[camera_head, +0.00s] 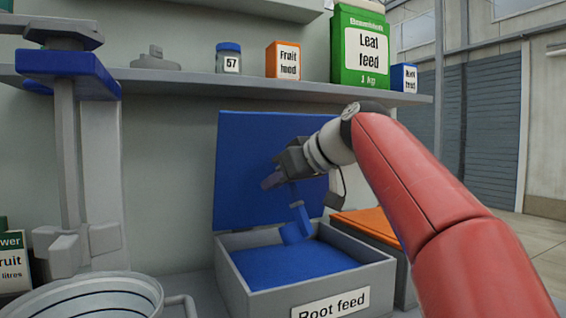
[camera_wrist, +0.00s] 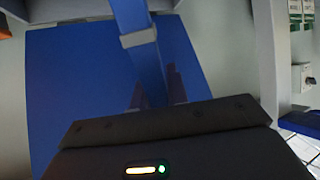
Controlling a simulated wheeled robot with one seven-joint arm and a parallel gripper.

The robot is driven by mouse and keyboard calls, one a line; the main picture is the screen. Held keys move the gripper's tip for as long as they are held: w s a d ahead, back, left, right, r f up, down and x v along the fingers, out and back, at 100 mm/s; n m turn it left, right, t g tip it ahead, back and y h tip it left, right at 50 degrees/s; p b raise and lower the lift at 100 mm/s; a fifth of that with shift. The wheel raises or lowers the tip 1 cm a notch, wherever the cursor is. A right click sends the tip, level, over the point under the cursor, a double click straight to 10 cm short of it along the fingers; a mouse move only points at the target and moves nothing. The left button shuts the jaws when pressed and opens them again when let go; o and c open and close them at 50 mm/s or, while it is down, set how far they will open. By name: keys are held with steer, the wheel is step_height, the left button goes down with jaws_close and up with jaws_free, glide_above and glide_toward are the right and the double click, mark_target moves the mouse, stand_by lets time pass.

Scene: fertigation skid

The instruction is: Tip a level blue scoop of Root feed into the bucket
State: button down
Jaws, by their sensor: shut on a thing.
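The Root feed bin (camera_head: 240,302) is a grey box with its blue lid (camera_head: 240,150) standing open behind it and blue feed (camera_head: 275,268) inside. My gripper (camera_head: 274,181) is in front of the lid, shut on the handle of a blue scoop (camera_head: 297,230). The scoop hangs down with its bowl at or just above the feed; I cannot tell if it touches or what it holds. In the wrist view the scoop's handle (camera_wrist: 146,60) has a grey band and runs up from the jaws. The white bucket (camera_head: 150,287) stands at lower left, partly cut off.
An orange-lidded bin (camera_head: 368,224) stands right of the Root feed bin, partly behind my arm. A shelf (camera_head: 180,83) above holds a jar (camera_head: 229,58), a Fruit feed box (camera_head: 283,60) and a Leaf feed box (camera_head: 360,50). A grey column (camera_head: 67,150) rises behind the bucket.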

mark_target(299, 231)
step_height(299, 231, down, 10)
steer(key=b, duration=0.8)
steer(key=shift+w+a, duration=0.2)
steer(key=shift+a, duration=0.05)
steer(key=shift+s+d+b, duration=0.1)
steer(key=shift+s+b, duration=0.05)
steer(key=shift+b, duration=0.45)
stand_by(0.7)
